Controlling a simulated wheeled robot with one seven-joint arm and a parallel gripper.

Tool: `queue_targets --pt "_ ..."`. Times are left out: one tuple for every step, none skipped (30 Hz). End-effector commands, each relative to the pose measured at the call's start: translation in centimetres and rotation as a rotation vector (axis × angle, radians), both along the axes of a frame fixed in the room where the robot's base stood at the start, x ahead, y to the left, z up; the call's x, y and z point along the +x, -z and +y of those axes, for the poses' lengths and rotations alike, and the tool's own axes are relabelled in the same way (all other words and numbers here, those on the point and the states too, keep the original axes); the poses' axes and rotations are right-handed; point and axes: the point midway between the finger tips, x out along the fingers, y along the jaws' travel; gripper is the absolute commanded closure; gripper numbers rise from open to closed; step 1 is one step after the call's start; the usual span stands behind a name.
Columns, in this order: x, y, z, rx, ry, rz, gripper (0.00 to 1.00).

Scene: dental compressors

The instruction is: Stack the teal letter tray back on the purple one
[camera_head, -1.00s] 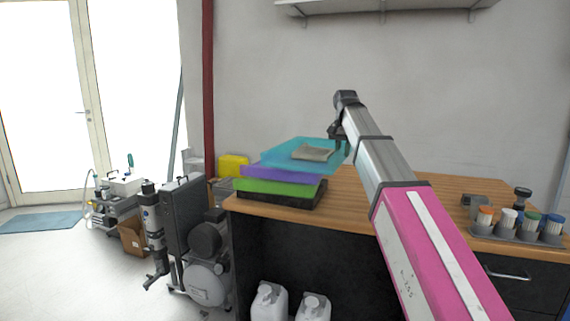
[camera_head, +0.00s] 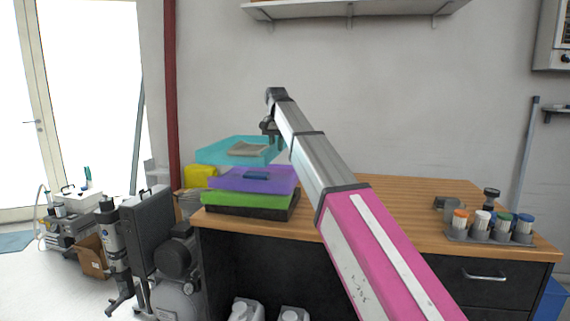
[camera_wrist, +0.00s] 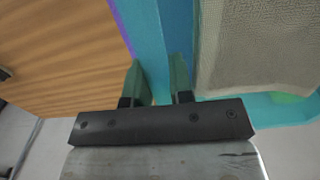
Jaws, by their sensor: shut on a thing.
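My gripper (camera_head: 270,131) is shut on the teal tray's right wall; the wrist view shows both fingers (camera_wrist: 160,82) on either side of that teal wall. The purple tray (camera_head: 226,184) sits on a green tray (camera_head: 222,199) at the bench's left end. A small dark blue item (camera_head: 257,175) lies in the purple tray.
A black tray (camera_head: 250,212) is lowest in the stack, on the wooden bench (camera_head: 400,198). A rack of several capped bottles (camera_head: 490,236) stands at the right. The bench middle is clear under my arm.

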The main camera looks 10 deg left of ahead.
Motion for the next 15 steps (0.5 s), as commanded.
queue_targets --pt "0.6 0.7 -1.0 0.000 0.001 0.001 1.00" --pt "0.9 1.0 -1.4 0.000 0.002 0.002 1.00" --pt "1.2 1.4 -2.0 0.000 0.002 0.001 1.00" --pt "1.5 1.7 -2.4 0.000 0.001 0.001 1.00" --pt "1.7 1.9 -2.7 0.000 0.000 0.001 1.00" --pt "2.0 2.2 -3.1 0.001 0.000 0.000 1.00" --pt "2.2 2.4 -3.4 0.001 0.000 0.000 1.00" --pt "2.3 2.5 -3.6 0.001 0.000 0.000 1.00" --pt "2.5 2.7 -3.8 0.001 0.000 0.000 1.00" --pt "2.5 2.8 -3.8 0.001 0.000 0.000 1.00" --pt "2.6 2.8 -3.9 0.001 0.000 0.000 1.00" --pt "2.6 3.0 -4.0 0.001 -0.001 0.000 1.00" --pt "2.6 3.1 -4.0 0.001 -0.001 0.000 1.00" --pt "2.6 3.4 -4.0 0.001 -0.001 0.001 1.00" --pt "2.5 3.7 -4.0 0.000 -0.001 0.001 1.00"
